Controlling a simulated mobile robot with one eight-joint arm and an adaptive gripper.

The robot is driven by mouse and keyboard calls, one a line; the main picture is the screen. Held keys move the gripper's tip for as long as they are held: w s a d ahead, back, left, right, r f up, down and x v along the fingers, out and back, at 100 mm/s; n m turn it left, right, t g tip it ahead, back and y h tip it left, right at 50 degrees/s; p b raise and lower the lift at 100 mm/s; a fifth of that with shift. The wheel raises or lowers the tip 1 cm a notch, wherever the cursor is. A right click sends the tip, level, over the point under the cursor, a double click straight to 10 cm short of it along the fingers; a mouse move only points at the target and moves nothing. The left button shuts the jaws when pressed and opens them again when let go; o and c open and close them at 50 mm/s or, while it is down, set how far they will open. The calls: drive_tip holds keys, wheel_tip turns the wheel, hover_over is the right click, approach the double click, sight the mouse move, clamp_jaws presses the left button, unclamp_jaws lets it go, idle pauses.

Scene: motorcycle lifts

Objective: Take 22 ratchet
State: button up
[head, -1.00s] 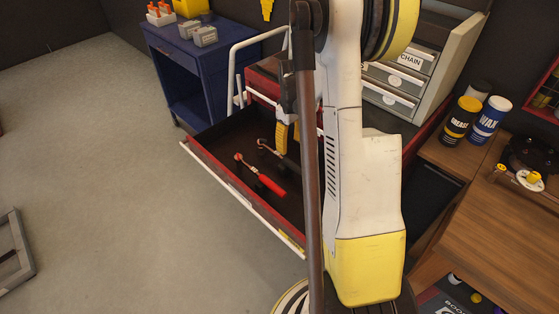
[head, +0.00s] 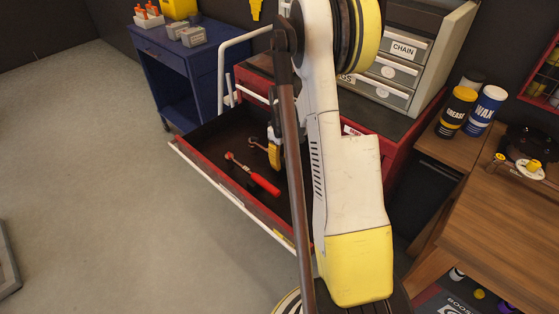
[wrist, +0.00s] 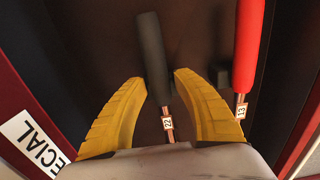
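The 22 ratchet (wrist: 151,48) has a black handle and a tag reading 22, and lies in the open drawer in the wrist view. My gripper (wrist: 158,82) is open, its two yellow fingers on either side of the handle's lower end and the tag, with gaps to both. How far above it the fingertips are is hard to tell. In the head view, my gripper (head: 274,156) is low inside the drawer, mostly behind my arm. A copper-coloured tool end (head: 258,145) shows beside it; the rest of that tool is hidden.
A red-handled ratchet tagged 13 (wrist: 248,45) lies close to the right of my gripper in the wrist view. The red drawer (head: 205,172) has raised walls around the tools. A grey drawer unit (head: 405,70) stands on the chest. Open floor lies to the left.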

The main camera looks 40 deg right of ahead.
clamp_jaws()
